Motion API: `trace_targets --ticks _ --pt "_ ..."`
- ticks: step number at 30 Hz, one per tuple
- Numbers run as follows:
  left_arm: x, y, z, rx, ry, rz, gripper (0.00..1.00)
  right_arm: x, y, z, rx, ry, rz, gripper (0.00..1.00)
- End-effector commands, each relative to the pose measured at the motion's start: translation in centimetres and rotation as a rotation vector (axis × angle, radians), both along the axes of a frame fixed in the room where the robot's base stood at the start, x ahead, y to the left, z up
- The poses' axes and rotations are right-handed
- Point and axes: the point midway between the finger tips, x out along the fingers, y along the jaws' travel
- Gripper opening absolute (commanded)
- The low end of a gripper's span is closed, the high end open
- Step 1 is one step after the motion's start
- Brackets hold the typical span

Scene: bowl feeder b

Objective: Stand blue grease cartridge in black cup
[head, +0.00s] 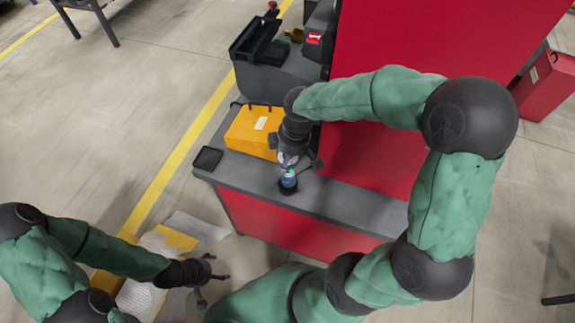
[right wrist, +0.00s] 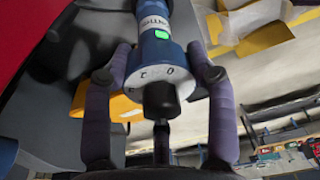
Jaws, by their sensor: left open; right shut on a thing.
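The blue grease cartridge (head: 289,181) is roughly upright over the grey worktop in the head view. My right gripper (head: 294,160) is shut on its upper part from above. In the right wrist view the cartridge (right wrist: 160,62) shows a blue end cap with a black tip, a white label and a green patch, between the fingers. The black cup (head: 288,189) shows as a dark round shape at the cartridge's lower end. I cannot tell whether the cartridge rests on the cup's floor. My left gripper (head: 205,277) is open and empty, away from the worktop at lower left.
A yellow case (head: 253,130) stands on the grey worktop (head: 345,203) behind and left of the cup. A small black tray (head: 207,159) lies near the left edge. A black open toolbox (head: 258,42) is farther back. A tall red panel (head: 385,165) rises at right.

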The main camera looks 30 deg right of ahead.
Motion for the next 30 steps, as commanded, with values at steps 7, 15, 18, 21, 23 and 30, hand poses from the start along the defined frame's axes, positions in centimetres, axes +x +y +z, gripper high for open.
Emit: trace_targets --ticks 7,15,18,21,23,30 --pt "0.0 0.0 -1.1 0.0 0.0 0.0 0.79 0.0 0.0 -3.5 0.0 0.001 0.0 0.0" --pt "0.0 0.0 -1.1 0.0 -0.001 0.0 0.79 0.0 0.0 -3.5 0.0 0.0 0.0 0.0" --pt "0.0 0.0 -1.3 0.0 -0.001 0.0 0.79 0.0 0.0 -3.8 0.0 0.0 0.0 0.0" --pt "0.0 0.0 -1.2 0.0 -0.001 0.0 0.79 0.0 0.0 -3.7 0.0 0.0 0.0 0.81" --pt "0.0 0.0 -1.2 0.0 0.0 0.0 0.79 0.0 0.0 -3.7 0.0 0.0 0.0 0.81" --pt "0.0 0.0 -1.2 0.0 0.0 0.0 0.79 0.0 0.0 -3.7 -0.001 0.001 0.0 0.81"
